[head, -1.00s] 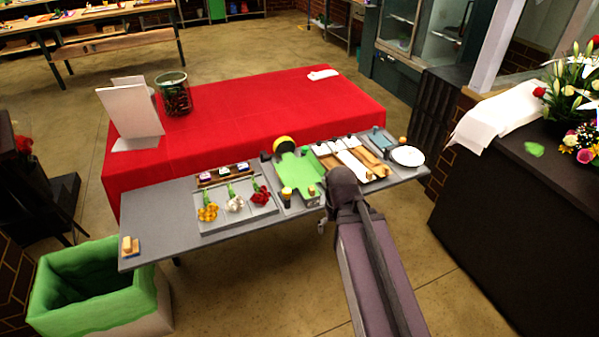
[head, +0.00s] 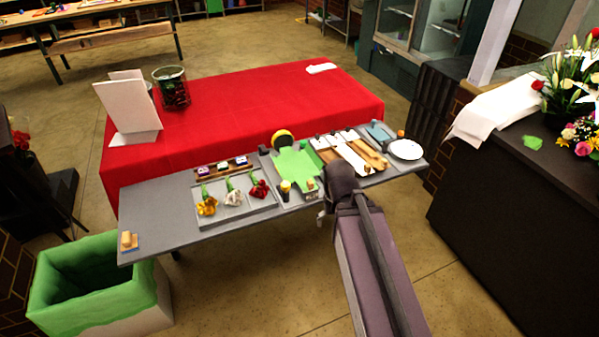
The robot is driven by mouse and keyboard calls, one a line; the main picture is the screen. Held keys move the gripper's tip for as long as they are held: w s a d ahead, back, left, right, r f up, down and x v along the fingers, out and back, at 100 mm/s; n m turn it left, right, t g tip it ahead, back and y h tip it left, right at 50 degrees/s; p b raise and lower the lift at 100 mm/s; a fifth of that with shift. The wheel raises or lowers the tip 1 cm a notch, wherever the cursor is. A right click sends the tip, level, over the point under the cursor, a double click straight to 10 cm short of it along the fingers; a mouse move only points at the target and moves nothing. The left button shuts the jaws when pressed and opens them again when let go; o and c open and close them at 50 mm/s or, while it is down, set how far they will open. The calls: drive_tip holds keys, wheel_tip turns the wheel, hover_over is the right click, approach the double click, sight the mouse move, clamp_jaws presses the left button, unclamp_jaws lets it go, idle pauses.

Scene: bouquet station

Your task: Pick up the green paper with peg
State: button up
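The green paper (head: 294,164) lies flat on the grey work table, near its middle, just left of my arm. Its right edge is close to my arm's dark joint. Small items stand at its front edge; I cannot tell which of them is a peg. My arm reaches in from the lower right, its joint over the table's front edge.
Left of the paper, a grey tray (head: 222,217) holds yellow, white and red flowers. A yellow-and-black round item (head: 282,138) sits behind the paper. White and brown strips (head: 357,152) and a white plate (head: 406,149) lie right. A red-covered table (head: 250,105) stands behind.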

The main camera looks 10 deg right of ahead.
drive_tip(key=shift+w+r, duration=0.1)
drive_tip(key=shift+w, duration=0.05)
drive_tip(key=c, duration=0.4)
drive_tip(key=w+a+r+n+p, duration=0.1)
drive_tip(key=w+r+p, duration=0.2)
drive_tip(key=w, duration=0.3)
drive_tip(key=w+a+r+n+p, duration=0.1)
drive_tip(key=w+r+p, duration=0.3)
drive_tip(key=w, duration=0.3)
drive_tip(key=w+a+r+n+p, duration=0.1)
drive_tip(key=w+a+r+p, duration=0.1)
drive_tip(key=w, duration=0.5)
drive_tip(key=shift+a+r+p, duration=0.1)
drive_tip(key=shift+r+p, duration=0.65)
drive_tip(key=shift+p, duration=0.1)
drive_tip(key=shift+c, duration=0.2)
drive_tip(key=shift+f, duration=0.15)
wheel_tip(320, 180, down, 8)
drive_tip(key=b, duration=0.8)
drive_tip(key=shift+f+b, duration=0.2)
drive_tip(key=shift+b, duration=0.15)
drive_tip(key=shift+w+f+b, duration=0.1)
drive_tip(key=shift+f+b, duration=2.5)
drive_tip(key=shift+c, duration=0.2)
